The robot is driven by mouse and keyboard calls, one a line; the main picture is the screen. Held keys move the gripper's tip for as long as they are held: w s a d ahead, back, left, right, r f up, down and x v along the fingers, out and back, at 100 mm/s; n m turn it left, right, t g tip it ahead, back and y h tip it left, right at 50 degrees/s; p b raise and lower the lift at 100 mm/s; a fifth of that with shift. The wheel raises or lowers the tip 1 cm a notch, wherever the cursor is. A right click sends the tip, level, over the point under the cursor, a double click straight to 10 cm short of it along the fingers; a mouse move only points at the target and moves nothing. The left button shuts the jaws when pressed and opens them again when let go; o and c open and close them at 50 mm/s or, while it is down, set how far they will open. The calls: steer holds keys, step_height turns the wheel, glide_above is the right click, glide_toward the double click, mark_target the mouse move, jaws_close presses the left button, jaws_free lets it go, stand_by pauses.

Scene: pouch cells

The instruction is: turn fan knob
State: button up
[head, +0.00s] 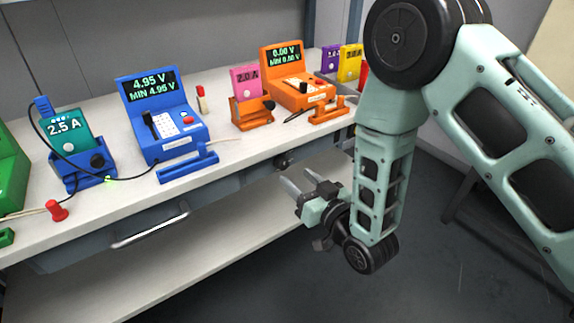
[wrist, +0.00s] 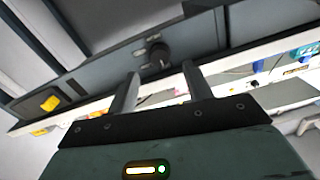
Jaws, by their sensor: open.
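A dark round knob (wrist: 156,54) sits on the grey front panel under the bench top, with a small pale label beside it. In the head view the knob (head: 283,162) shows small on the panel, right of the drawer. I take it for the fan knob. My gripper (head: 297,177) is open and empty, in front of the bench and a little below the knob. In the wrist view the two fingers of my gripper (wrist: 161,70) point toward the panel, with the knob just beyond the gap between them. I see no contact. The knob's pointer direction is too small to tell.
The bench top (head: 222,148) carries a blue tester (head: 160,112), an orange tester (head: 296,78) and several pouch cells in holders. A drawer with a bright handle (head: 150,230) is left of the knob. A lower shelf (head: 200,256) runs below. The floor in front is clear.

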mark_target(284, 166)
steer(key=shift+x, duration=2.75)
steer(key=c, duration=1)
